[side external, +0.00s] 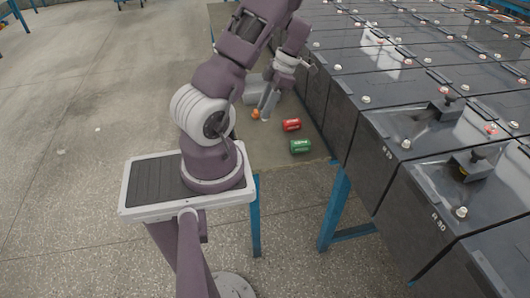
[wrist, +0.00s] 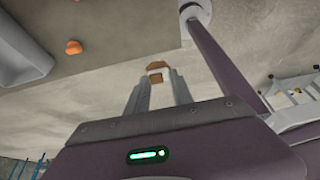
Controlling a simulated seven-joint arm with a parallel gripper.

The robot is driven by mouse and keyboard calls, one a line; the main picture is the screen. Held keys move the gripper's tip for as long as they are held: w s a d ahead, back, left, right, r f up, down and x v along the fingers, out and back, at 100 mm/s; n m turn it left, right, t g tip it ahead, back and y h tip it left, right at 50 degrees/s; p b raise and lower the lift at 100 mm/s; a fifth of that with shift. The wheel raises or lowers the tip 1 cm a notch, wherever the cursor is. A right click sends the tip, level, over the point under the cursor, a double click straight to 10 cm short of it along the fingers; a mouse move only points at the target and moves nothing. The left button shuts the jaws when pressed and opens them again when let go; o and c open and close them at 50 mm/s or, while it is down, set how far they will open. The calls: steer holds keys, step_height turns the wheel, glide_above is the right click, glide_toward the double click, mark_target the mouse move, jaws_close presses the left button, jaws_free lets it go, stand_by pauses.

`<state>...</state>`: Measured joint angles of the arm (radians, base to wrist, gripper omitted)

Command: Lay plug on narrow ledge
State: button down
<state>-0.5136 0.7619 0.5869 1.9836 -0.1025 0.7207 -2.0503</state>
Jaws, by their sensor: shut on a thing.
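My gripper (side external: 266,112) is low over the table beside the battery rows, its fingers pointing down. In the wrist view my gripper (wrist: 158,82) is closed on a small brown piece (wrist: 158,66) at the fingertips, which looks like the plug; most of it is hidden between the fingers. I cannot make this piece out in the side view. An orange knob-like object (side external: 256,113) lies on the table just left of the fingertips. It also shows in the wrist view (wrist: 73,47), apart from the fingers. I cannot tell which surface is the narrow ledge.
A red can (side external: 291,125) and a green can (side external: 300,147) lie right of my gripper. A grey bin (side external: 254,91) stands behind it, also in the wrist view (wrist: 38,68). Tall dark batteries (side external: 400,165) wall off the right side. The table's front edge is near the green can.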

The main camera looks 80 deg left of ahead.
step_height(320, 180, down, 15)
steer(key=shift+w+a+r, duration=0.1)
steer(key=shift+r, duration=0.1)
steer(key=shift+f, duration=0.1)
steer(key=c, duration=1.1)
jaws_free()
